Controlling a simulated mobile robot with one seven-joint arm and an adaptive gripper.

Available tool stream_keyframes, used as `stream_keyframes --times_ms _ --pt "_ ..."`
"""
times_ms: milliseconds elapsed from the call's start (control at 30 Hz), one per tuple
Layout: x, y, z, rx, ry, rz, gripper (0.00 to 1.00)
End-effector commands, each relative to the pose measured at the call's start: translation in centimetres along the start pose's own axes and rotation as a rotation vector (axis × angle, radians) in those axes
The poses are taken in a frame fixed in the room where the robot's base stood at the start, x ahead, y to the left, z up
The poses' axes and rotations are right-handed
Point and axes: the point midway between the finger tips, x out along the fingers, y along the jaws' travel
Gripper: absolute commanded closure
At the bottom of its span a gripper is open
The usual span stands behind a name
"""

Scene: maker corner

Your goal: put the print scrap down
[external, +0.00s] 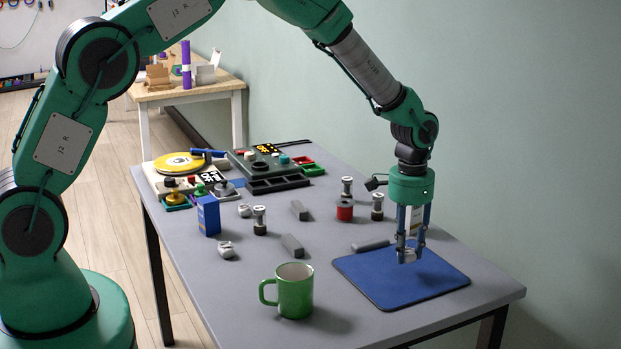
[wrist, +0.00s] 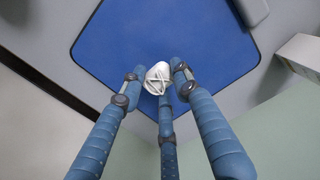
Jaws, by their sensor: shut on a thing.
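The print scrap (wrist: 157,76) is a small whitish lump with a web-like surface, held between the blue fingers of my gripper (wrist: 156,88) in the wrist view. In the external view my gripper (external: 409,252) points down over the blue mat (external: 400,285), near its back part. The scrap shows there as a pale piece (external: 408,256) between the fingertips. My gripper is shut on it. I cannot tell whether the scrap touches the mat or hangs just above it.
A green mug (external: 294,291) stands at the table's front, left of the mat. A grey bar (external: 371,246) lies at the mat's back edge. A red spool (external: 345,210) and several small metal parts stand further back. Most of the mat is bare.

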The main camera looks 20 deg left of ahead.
Motion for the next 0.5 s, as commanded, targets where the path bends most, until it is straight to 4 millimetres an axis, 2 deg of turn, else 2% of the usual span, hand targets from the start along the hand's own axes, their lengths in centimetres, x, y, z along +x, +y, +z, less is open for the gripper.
stream_keyframes --times_ms 367,500 --pt "0.04 -0.05 -0.35 0.0 -0.001 0.0 0.79" --pt "0.65 -0.05 -0.32 0.0 -0.002 0.0 0.79"
